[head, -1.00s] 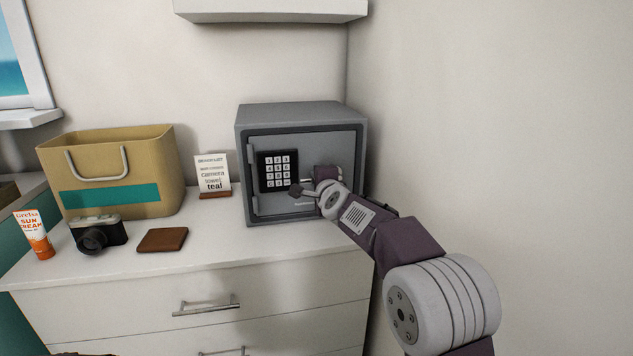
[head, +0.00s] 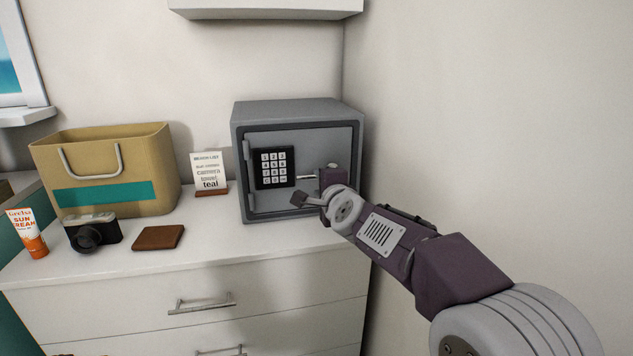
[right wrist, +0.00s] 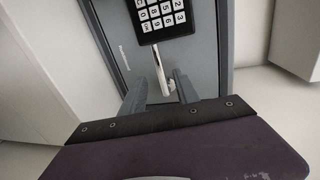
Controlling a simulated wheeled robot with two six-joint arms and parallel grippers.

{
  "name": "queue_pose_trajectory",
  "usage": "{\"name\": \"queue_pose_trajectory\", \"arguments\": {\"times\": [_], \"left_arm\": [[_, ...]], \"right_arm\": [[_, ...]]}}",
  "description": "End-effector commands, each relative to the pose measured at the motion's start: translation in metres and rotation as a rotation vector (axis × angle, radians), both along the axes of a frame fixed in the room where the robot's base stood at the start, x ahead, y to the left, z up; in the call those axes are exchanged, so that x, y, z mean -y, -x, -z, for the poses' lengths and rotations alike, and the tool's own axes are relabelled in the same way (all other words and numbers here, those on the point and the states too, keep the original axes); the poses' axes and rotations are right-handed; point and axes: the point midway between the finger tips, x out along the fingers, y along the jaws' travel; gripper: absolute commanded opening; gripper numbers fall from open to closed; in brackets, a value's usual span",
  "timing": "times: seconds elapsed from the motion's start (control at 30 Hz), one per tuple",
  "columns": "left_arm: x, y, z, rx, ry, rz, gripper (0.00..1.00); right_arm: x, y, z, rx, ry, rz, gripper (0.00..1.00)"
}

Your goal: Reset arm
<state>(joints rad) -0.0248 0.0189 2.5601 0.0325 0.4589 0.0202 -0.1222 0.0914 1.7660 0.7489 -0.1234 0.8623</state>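My right gripper (head: 313,187) is in front of the grey safe (head: 297,110), at the right side of its door. Its two fingers stand apart, and in the right wrist view the open gripper (right wrist: 160,88) has the safe's silver handle (right wrist: 161,72) ahead of and between its fingertips. I cannot tell whether a finger touches the handle. In the head view a short piece of the handle (head: 307,177) shows beside the black keypad (head: 274,168). The safe door looks shut. My left gripper is not in view.
On the white dresser (head: 130,265) stand a tan bag (head: 140,160) with a teal stripe, a sunscreen tube (head: 27,233), a camera (head: 92,233), a brown wallet (head: 158,237) and a list card (head: 209,172). A wall is close on the right. A shelf (head: 265,8) hangs above.

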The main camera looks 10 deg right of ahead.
Motion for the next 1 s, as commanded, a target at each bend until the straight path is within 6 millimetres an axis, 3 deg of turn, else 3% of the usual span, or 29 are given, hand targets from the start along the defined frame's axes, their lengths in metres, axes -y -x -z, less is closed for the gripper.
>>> {"name": "queue_pose_trajectory", "arguments": {"times": [0.33, 0.4, 0.43, 0.47, 0.57, 0.6, 0.73, 0.83, 1.0], "left_arm": [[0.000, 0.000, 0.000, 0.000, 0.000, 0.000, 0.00], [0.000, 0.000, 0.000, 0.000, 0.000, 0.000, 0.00], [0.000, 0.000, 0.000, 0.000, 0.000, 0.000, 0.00], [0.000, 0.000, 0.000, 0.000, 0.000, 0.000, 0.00], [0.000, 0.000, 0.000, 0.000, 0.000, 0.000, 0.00], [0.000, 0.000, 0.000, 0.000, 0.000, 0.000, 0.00], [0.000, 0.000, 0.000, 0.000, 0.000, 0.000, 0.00], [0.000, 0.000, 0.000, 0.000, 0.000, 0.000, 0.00], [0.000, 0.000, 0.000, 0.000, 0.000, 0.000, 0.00]], "right_arm": [[0.000, 0.006, -0.001, 0.000, 0.000, 0.000, 0.37], [0.010, 0.006, -0.002, 0.001, -0.001, 0.017, 0.37], [0.014, 0.009, 0.008, -0.018, 0.004, 0.024, 0.37], [0.018, 0.012, 0.022, -0.048, 0.020, 0.027, 0.37], [0.022, 0.038, 0.094, -0.216, 0.155, -0.035, 0.37], [0.022, 0.055, 0.128, -0.302, 0.241, -0.087, 0.37], [0.021, 0.123, 0.223, -0.559, 0.514, -0.313, 0.37], [0.023, 0.177, 0.273, -0.710, 0.680, -0.500, 0.37], [0.029, 0.261, 0.326, -0.891, 0.901, -0.828, 0.37]]}}
